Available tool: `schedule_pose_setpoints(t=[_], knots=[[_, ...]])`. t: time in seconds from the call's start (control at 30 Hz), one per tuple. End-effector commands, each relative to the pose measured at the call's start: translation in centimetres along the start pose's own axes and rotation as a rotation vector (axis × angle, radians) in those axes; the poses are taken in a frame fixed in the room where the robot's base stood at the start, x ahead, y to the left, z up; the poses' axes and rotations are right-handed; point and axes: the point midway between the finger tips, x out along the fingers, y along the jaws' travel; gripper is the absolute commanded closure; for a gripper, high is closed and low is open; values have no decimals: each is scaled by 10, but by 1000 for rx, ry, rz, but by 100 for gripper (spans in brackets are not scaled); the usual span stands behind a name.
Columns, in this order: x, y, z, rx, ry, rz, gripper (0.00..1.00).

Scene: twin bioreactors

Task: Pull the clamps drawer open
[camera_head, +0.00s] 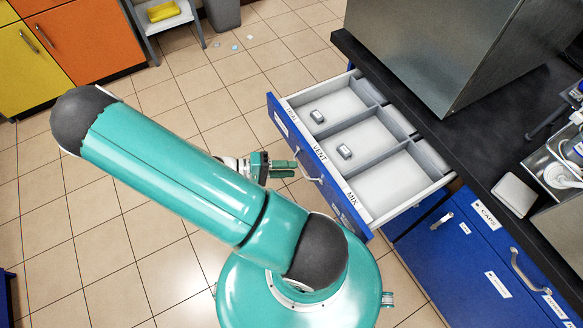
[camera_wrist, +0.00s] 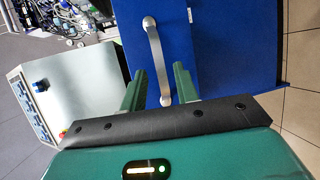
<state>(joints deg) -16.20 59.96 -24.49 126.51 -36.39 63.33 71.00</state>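A blue drawer (camera_head: 365,150) stands pulled out from the dark-topped counter. Its grey inside has three compartments, with labels on the front rim that include VENT and MIX. Small grey pieces lie in two compartments, one (camera_head: 344,151) in the VENT one; the MIX one looks empty. I cannot read the label on its front face. My gripper (camera_head: 283,168) is just outside the drawer front, beside its handle (camera_head: 308,172). In the wrist view my green fingers (camera_wrist: 160,72) are apart, and a silver bar handle (camera_wrist: 155,55) on a blue front shows between them. I cannot tell whether they touch it.
A shut blue drawer labelled CAPS (camera_head: 478,245) is at the right. A large metal box (camera_head: 435,50) and a metal tray (camera_head: 560,165) stand on the counter (camera_head: 440,125). Orange (camera_head: 75,45) and yellow cabinets are at the far left. The tiled floor (camera_head: 120,215) on the left is clear.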

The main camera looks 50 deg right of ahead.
Motion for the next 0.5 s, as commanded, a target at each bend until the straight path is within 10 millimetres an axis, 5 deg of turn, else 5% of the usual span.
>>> schedule_pose_setpoints(t=[0.5], knots=[[-106, 0, 0, 0, 4, -1, 69]])
